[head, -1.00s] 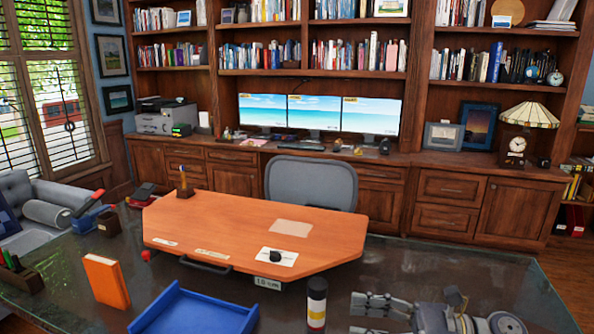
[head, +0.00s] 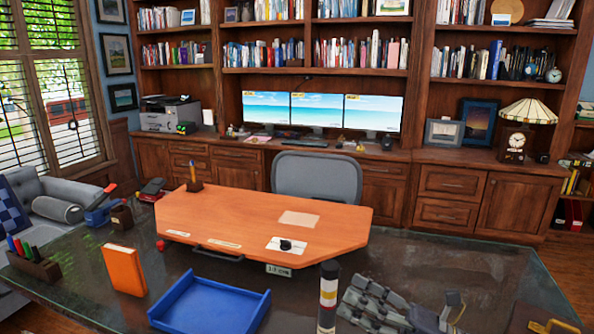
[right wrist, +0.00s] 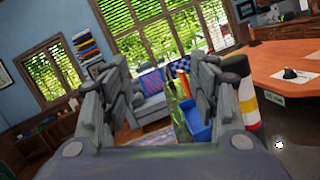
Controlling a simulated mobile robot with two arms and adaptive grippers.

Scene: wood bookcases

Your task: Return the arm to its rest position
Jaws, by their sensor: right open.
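My right gripper (head: 352,298) is above the glass desk near the bottom of the head view. It is to the right of a striped cylinder (head: 328,298) and apart from the orange book. Its two grey fingers are spread with nothing between them in the right wrist view (right wrist: 160,85). The cylinder, white with a black top and red and yellow bands, stands just outside the right finger there (right wrist: 247,102). My left gripper is not in view.
The glass desk (head: 420,262) carries a blue tray (head: 205,312), an orange book (head: 124,270), a pen holder (head: 35,265) and a wooden raised desktop (head: 240,215). A grey chair (head: 318,178) stands behind it. The glass at right is mostly clear.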

